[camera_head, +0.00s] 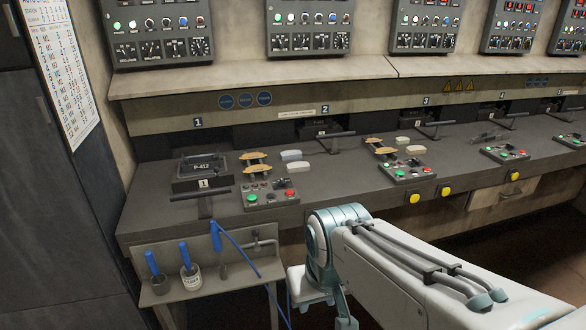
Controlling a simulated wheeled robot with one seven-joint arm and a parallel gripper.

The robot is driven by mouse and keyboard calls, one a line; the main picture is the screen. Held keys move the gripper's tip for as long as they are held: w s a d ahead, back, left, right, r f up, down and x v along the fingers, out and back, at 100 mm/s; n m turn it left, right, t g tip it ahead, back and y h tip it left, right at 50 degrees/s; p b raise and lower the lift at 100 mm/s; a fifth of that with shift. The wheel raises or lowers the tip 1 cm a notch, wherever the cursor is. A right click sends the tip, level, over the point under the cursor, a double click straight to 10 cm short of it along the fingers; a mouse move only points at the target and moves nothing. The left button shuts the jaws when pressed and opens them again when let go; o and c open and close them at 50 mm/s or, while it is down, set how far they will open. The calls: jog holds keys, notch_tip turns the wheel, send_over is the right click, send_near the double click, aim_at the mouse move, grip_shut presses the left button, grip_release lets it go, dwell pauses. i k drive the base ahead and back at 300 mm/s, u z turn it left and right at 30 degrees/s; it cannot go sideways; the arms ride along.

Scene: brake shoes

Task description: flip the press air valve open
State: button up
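My gripper is not in view; the arm's lower end runs out of the bottom edge.
The press at station 1 (202,172) sits on the grey bench (150,210), with tan brake shoes (255,160) and a button box (271,195) beside it. A shelf (205,285) holds blue-handled brushes and a cup. Control panels hang above. Dark floor shows at right.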

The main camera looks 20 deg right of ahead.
aim_at(255, 232)
jog(key=z, duration=1)
jog(key=i, duration=0.9)
jog(key=u, duration=0.6)
jog(key=i, duration=0.65)
jog(key=u, duration=0.4)
jog(key=k, duration=1)
jog(key=u, duration=1.2)
jog(key=i, duration=0.7)
jog(key=u, duration=0.05)
